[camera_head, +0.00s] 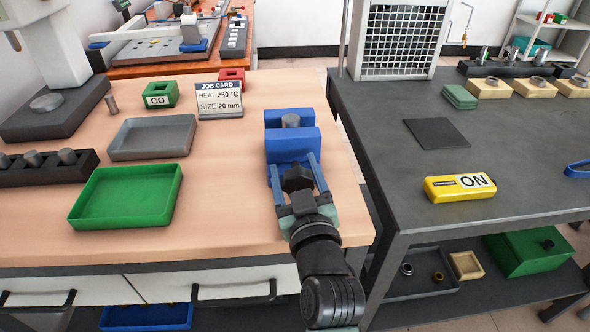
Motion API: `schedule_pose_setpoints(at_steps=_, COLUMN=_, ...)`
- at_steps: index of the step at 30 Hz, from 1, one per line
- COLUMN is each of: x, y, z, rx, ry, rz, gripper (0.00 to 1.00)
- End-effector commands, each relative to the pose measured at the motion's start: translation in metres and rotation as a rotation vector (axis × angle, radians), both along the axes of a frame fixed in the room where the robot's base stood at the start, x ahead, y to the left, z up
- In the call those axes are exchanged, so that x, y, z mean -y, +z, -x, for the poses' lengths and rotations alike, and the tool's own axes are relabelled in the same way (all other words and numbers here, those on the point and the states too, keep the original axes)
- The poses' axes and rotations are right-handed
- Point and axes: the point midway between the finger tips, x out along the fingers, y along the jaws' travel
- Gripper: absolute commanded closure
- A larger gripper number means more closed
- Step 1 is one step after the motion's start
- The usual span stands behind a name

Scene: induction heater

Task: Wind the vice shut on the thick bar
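The blue vice (292,146) stands near the right edge of the wooden bench. A thick grey bar (290,121) stands upright between its jaws; I cannot tell whether both jaws touch it. A dark knob (297,178) sits at the vice's near end. My gripper (294,166) reaches in from the near side, with its two blue-grey fingers spread on either side of the knob. The fingers look apart from the knob, though contact is hard to judge. My wrist hides the lower part of the knob's shaft.
A green tray (126,222) and grey tray (152,153) lie further left. A dark bench (400,190) on the right holds a yellow ON device (459,188). Wood left of the vice is clear.

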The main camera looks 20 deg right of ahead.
Motion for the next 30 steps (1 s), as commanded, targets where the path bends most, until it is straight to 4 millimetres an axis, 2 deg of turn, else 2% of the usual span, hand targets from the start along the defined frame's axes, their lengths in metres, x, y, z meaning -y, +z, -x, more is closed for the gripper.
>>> schedule_pose_setpoints(at_steps=1, x=0.0, y=-0.0001, z=0.0001, rx=0.0, ry=0.0, rz=0.0, gripper=0.42)
schedule_pose_setpoints(at_steps=2, x=-0.0001, y=-0.0001, z=0.0001, rx=0.0, ry=0.0, rz=0.0, gripper=0.48)
schedule_pose_setpoints(at_steps=9, x=-0.0006, y=-0.0003, z=0.0001, rx=-0.001, ry=0.001, rz=0.0, gripper=0.91)
schedule_pose_setpoints(at_steps=14, x=-0.0013, y=0.0, z=-0.0001, rx=0.009, ry=0.002, rz=-0.041, gripper=0.92)
schedule_pose_setpoints(at_steps=24, x=-0.0027, y=0.001, z=-0.0004, rx=0.101, ry=0.004, rz=-0.368, gripper=0.92)
schedule_pose_setpoints(at_steps=30, x=-0.0023, y=0.0, z=-0.0003, rx=0.114, ry=0.003, rz=-0.41, gripper=0.92)
